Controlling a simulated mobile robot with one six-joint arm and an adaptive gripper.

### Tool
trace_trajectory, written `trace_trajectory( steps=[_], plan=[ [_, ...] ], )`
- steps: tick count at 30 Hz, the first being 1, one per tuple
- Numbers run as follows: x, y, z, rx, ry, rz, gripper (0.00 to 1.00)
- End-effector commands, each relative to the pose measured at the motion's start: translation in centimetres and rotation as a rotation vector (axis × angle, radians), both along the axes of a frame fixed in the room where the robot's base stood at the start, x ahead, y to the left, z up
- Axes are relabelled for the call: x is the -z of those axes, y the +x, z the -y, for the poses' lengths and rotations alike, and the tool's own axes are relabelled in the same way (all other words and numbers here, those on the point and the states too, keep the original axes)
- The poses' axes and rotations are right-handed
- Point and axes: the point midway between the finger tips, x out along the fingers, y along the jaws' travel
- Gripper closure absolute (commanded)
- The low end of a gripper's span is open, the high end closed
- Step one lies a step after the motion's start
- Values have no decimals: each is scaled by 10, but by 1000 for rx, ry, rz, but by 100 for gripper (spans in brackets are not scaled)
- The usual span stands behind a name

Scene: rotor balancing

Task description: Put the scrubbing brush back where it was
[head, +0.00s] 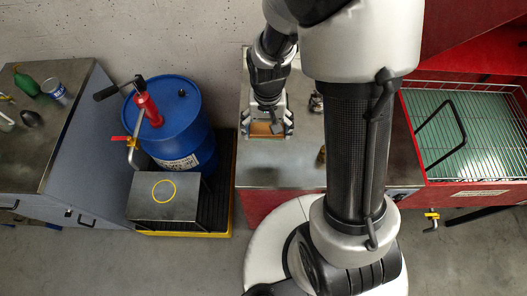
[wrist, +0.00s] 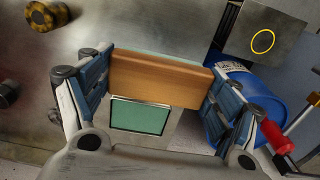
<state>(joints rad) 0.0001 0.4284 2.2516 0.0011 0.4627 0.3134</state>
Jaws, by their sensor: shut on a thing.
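My gripper (head: 267,128) is shut on the scrubbing brush, with blue-padded fingers at both ends of its wooden block. In the wrist view the brush's wooden block (wrist: 160,80) lies across between the fingers (wrist: 158,88). The brush also shows as a tan strip (head: 264,128) in the head view, over the steel bench top (head: 270,178).
A red-rimmed basin with a wire rack (head: 480,120) is at right.

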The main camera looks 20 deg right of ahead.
Motion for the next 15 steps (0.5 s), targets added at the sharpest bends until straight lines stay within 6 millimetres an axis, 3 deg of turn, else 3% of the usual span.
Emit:
trace_trajectory(
  steps=[1,6,10,15],
  plan=[
    [18,-1,0,0,0,-6,39],
    [60,-1,0,-1,0,-4,39],
    [80,0,0,-1,1,-2,39],
    [89,1,0,-1,0,1,39]
  ],
)
